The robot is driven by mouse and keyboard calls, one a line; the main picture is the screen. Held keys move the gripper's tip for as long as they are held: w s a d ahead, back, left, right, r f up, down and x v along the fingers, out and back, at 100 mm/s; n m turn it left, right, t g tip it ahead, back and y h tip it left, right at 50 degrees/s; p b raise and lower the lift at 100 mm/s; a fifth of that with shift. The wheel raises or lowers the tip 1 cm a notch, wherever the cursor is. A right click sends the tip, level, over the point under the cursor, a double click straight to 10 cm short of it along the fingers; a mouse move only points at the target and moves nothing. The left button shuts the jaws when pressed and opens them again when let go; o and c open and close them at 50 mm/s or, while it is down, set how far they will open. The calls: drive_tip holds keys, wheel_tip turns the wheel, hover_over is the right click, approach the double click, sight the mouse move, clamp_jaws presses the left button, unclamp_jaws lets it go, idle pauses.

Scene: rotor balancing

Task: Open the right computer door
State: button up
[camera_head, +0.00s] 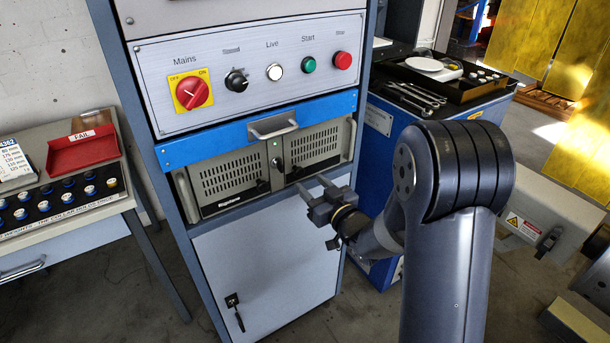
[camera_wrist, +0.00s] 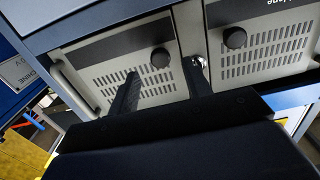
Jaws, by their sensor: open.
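The right computer door (camera_head: 316,146) is a beige panel with a slotted grille, and it looks shut. In the wrist view, which is turned over, this door (camera_wrist: 110,62) is on the left. Its dark round knob (camera_wrist: 160,58) appears between my fingertips; the knob also shows in the head view (camera_head: 297,170). My gripper (camera_head: 311,183) is open and empty in front of the door's lower part. Its two dark fingers also show in the wrist view (camera_wrist: 160,67). I cannot tell whether the fingertips reach around the knob or stop short of it.
The left computer door (camera_head: 228,177) has its own knob (camera_wrist: 234,38) and looks shut. A lock (camera_head: 277,163) sits on the strip between the doors. A blue drawer (camera_head: 255,128) with a protruding handle is above, and a grey cabinet door (camera_head: 265,255) is below.

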sight(301, 174)
drive_tip(key=shift+x, duration=2.1)
clamp_jaws()
